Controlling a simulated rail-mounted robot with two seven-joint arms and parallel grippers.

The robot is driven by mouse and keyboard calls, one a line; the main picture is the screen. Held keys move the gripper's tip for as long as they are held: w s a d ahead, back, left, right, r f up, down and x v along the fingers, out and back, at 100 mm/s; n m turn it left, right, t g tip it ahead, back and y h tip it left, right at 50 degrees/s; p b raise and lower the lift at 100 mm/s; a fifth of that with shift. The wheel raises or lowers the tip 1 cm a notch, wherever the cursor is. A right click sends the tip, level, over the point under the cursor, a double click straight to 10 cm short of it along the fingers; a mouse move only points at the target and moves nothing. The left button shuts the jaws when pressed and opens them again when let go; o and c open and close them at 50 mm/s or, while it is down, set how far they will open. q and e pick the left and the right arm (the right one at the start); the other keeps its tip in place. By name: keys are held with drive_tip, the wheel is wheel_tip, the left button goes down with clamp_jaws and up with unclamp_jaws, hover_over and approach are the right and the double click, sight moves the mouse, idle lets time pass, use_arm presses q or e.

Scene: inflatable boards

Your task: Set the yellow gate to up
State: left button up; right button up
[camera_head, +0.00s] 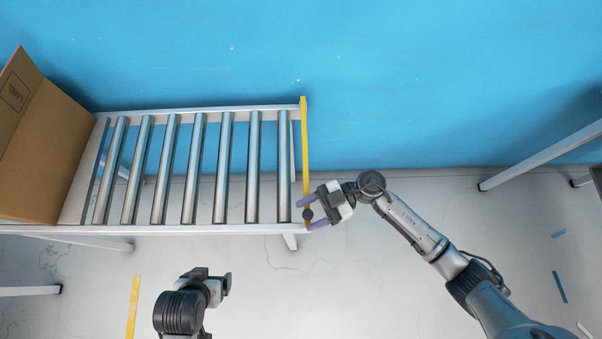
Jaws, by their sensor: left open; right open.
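The yellow gate (305,150) is a thin yellow bar across the right end of the roller conveyor (200,229). A dark round knob (307,214) is at its near end. Seen from above, I cannot tell how high the gate stands. My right gripper (306,213) is open at the near end of the gate, with one purple fingertip on either side of the knob. I cannot tell whether the fingers touch it. My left gripper (226,286) hangs low in front of the conveyor, open and away from the gate; its fingers are partly hidden.
A cardboard box (48,150) stands at the conveyor's left end, and the rollers right of it are bare. A blue wall (400,70) runs behind. Metal legs (540,155) stand at the right. A yellow strip (133,305) marks the floor, which is otherwise mostly clear.

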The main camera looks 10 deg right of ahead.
drive_tip(key=shift+x, duration=1.2)
drive_tip(key=shift+c, duration=0.3)
clamp_jaws()
